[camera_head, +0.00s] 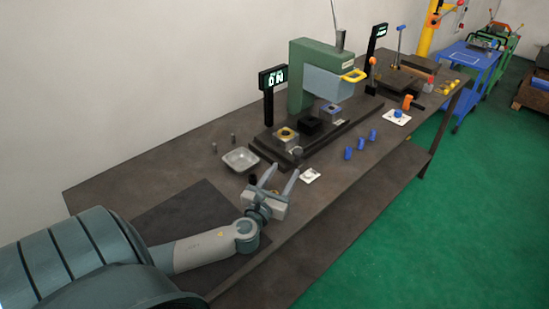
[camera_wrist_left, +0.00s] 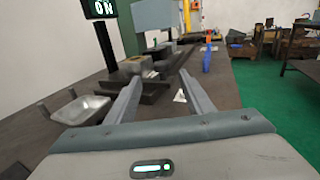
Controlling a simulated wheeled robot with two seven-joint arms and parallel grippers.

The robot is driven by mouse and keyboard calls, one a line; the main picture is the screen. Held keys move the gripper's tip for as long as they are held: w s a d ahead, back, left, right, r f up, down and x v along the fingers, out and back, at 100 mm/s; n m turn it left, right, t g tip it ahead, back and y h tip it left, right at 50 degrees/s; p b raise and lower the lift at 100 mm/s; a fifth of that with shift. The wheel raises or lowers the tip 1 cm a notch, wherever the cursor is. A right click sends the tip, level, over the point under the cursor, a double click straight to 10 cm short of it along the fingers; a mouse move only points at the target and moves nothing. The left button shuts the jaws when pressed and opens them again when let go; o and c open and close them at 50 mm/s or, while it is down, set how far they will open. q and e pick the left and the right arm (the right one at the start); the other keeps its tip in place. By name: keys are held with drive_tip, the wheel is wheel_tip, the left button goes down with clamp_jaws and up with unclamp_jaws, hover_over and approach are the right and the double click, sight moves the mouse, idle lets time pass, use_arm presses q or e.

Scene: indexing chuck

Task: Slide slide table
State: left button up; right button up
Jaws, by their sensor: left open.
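The slide table (camera_head: 316,137) is a long dark base on the bench under a green press. My right gripper is not in view.
The green press (camera_head: 305,75) stands over the slide. A metal tray (camera_head: 240,159) lies left of my gripper, a white plate (camera_head: 310,175) right. Several blue cylinders (camera_head: 360,143) stand along the bench's right side. A sign post (camera_head: 270,95) rises behind.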

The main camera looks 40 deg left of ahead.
use_arm(q)
drive_tip(key=b+v, duration=0.1)
drive_tip(key=v, duration=0.5)
idle(0.4)
